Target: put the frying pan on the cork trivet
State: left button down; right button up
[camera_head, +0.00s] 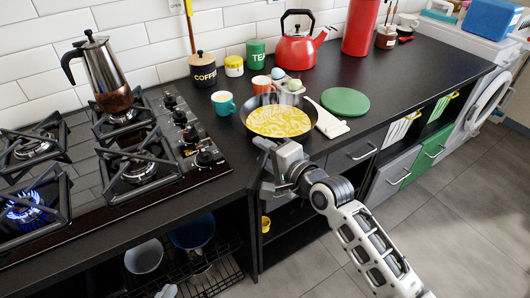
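The frying pan (279,117) is dark and round, with yellow food in it. It is over the black counter to the right of the hob; I cannot tell whether it touches the counter. My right gripper (268,153) is at the pan's near edge. The pan's handle is not visible, and I cannot tell whether the fingers are shut on it. I cannot make out a cork trivet; the pan may hide it. A pale piece at the bottom edge (167,291) may be part of my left gripper; its fingers are not clear.
The gas hob (197,178) has a moka pot (104,75) and a lit burner (24,207) at left. A red kettle (296,50) stands behind.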

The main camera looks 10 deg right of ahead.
jog(key=shift+r, duration=0.1)
jog(key=v, duration=1.2)
jog(key=s+a+f+n+g+h, duration=0.1)
jog(key=s+f+n+g+h, duration=0.2)
jog(key=s+f+n, duration=0.9)
notch_tip(320, 180, down, 2)
jog(key=shift+a+f+n+h+p, duration=0.15)
jog(key=shift+a+n+h+p, duration=0.2)
jog(key=shift+n, duration=0.85)
